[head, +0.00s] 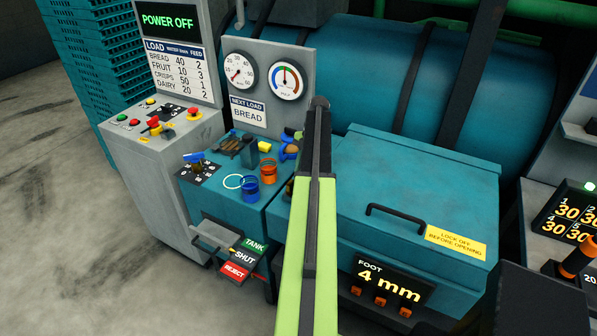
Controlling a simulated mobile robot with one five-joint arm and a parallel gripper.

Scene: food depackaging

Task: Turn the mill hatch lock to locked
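The mill is a teal machine whose hatch lid (418,185) is closed, with a black handle and a yellow sign reading "LOCK OFF BEFORE OPENING". A blue knob (194,159) sits on a black marked plate on the left part of the teal top. A yellow and red switch (155,125) is on the grey pedestal. I cannot tell for sure which control is the hatch lock, nor read its position. My green and black arm crosses the middle of the picture, left of the lid. My gripper's fingertips cannot be made out, probably hidden behind my arm.
The pedestal screen (168,19) reads "POWER OFF". Blue and orange cups (249,188), a pale ring and small loose items crowd the teal top. A gauge panel (264,82) rises behind. A TANK/SHUT/REJECT lever (212,240) juts out in front. Floor is clear at left.

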